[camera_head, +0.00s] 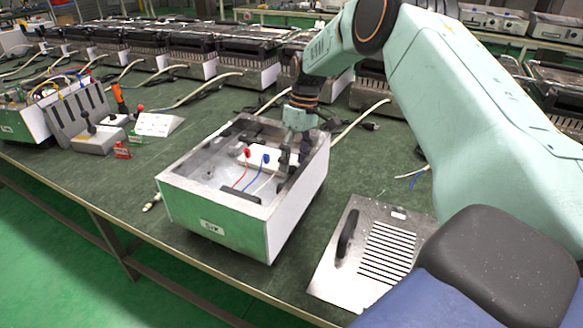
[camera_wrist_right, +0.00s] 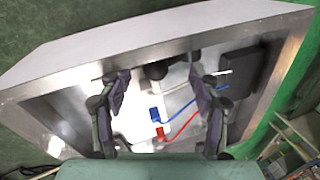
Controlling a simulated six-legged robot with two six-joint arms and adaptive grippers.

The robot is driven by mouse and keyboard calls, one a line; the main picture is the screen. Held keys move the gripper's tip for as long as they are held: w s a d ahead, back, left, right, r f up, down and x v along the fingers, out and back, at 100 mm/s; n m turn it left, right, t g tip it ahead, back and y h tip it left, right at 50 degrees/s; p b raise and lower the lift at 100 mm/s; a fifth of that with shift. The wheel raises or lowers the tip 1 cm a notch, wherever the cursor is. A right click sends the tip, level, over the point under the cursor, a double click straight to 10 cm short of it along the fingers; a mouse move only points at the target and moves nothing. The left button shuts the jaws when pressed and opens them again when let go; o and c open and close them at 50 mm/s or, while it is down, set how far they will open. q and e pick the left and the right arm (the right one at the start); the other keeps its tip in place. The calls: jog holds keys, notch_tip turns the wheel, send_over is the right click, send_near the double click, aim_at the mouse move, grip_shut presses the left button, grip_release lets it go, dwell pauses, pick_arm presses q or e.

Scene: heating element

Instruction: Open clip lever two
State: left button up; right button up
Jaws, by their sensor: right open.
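An open metal box (camera_head: 222,227) with a green front stands on the table. Inside is a white block (camera_head: 233,157) bearing a red clip lever (camera_head: 247,153) and a blue clip lever (camera_head: 266,159), each with a wire of its colour. The wrist view shows the blue lever (camera_wrist_right: 155,115), the red lever (camera_wrist_right: 160,133) and a white wire (camera_wrist_right: 205,82). Which lever is number two I cannot tell. My right gripper (camera_head: 291,165) points down into the box at the block's right end. In the wrist view its open fingers (camera_wrist_right: 160,75) stand apart on both sides of the levers, holding nothing visible.
The box walls surround my right gripper. A slotted metal cover (camera_head: 345,285) with a black handle lies to the right. A switch box (camera_head: 75,122), a white sloped panel (camera_head: 157,125) and a screwdriver (camera_head: 119,98) are at the left. Several heater units line the back.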

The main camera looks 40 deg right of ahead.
jog(key=shift+a+f, duration=0.1)
jog(key=shift+f, duration=0.55)
jog(key=shift+s+a+f, duration=0.1)
jog(key=shift+a+f, duration=0.15)
jog(key=shift+f, duration=0.1)
jog(key=shift+d, duration=0.1)
